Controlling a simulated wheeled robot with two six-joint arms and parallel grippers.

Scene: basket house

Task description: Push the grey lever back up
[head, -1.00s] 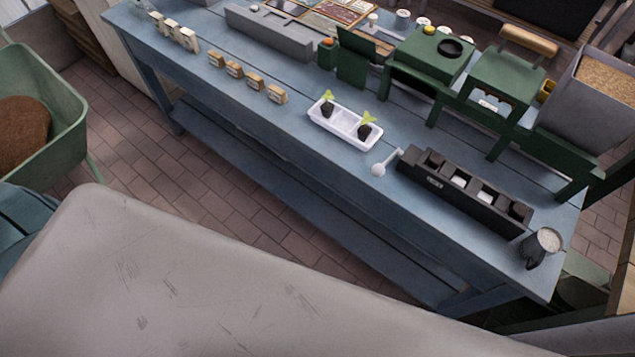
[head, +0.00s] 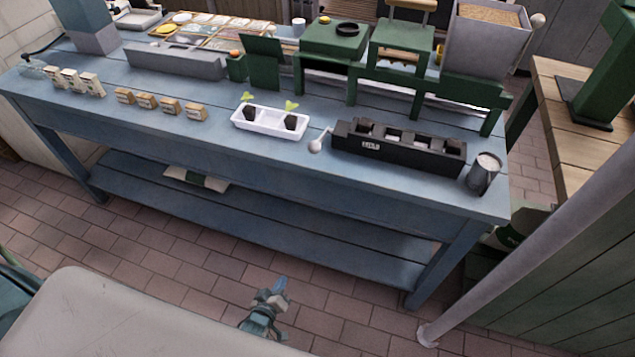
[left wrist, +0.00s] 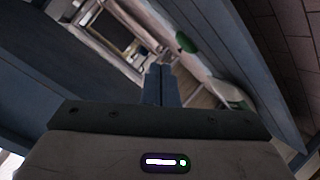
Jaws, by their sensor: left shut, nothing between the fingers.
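A pale grey lever with a round knob (head: 316,146) sticks out at the left end of a long black box (head: 395,150) on the blue bench. Its knob end hangs low, close to the bench top. My left gripper (head: 279,287) is low in front of the bench, over the floor, well apart from the lever. It is shut and empty. Its closed fingers also show in the left wrist view (left wrist: 161,84), which does not clearly show the lever. My right gripper is not in view.
The blue bench (head: 270,172) carries a white tray with seedlings (head: 268,123), small wooden blocks (head: 160,103), a dark cup (head: 483,174) and green stands. A grey hopper (head: 484,40) has another pale knob (head: 537,20) beside it. Brick floor lies open before the bench.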

